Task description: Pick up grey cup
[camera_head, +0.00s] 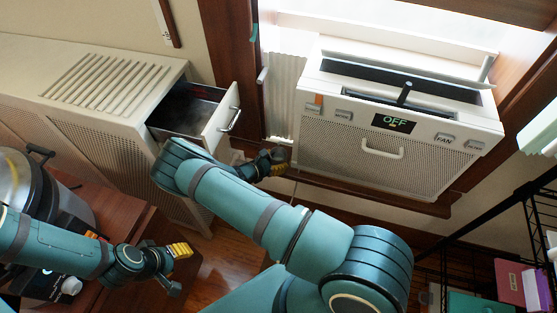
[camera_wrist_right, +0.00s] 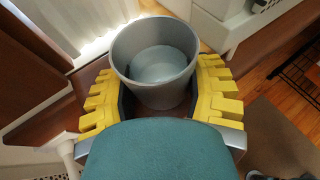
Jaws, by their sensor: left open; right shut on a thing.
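The grey cup (camera_wrist_right: 157,66) shows in the right wrist view, its open top facing the camera and its inside empty. My right gripper (camera_wrist_right: 160,92) is shut on it, with one yellow ridged finger on each side of the cup. In the head view my right gripper (camera_head: 275,161) is small and partly hidden behind its own arm, in front of the white unit; I cannot make out the cup clearly there. My left gripper (camera_head: 170,262) is open and empty at the lower left, over the brown wooden cabinet.
A white cabinet (camera_head: 85,60) has an open drawer (camera_head: 222,118) near my right arm. A window unit (camera_head: 385,150) reading OFF stands at upper right. A pot (camera_head: 65,205) sits at the left, a black wire rack (camera_head: 480,225) at the right.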

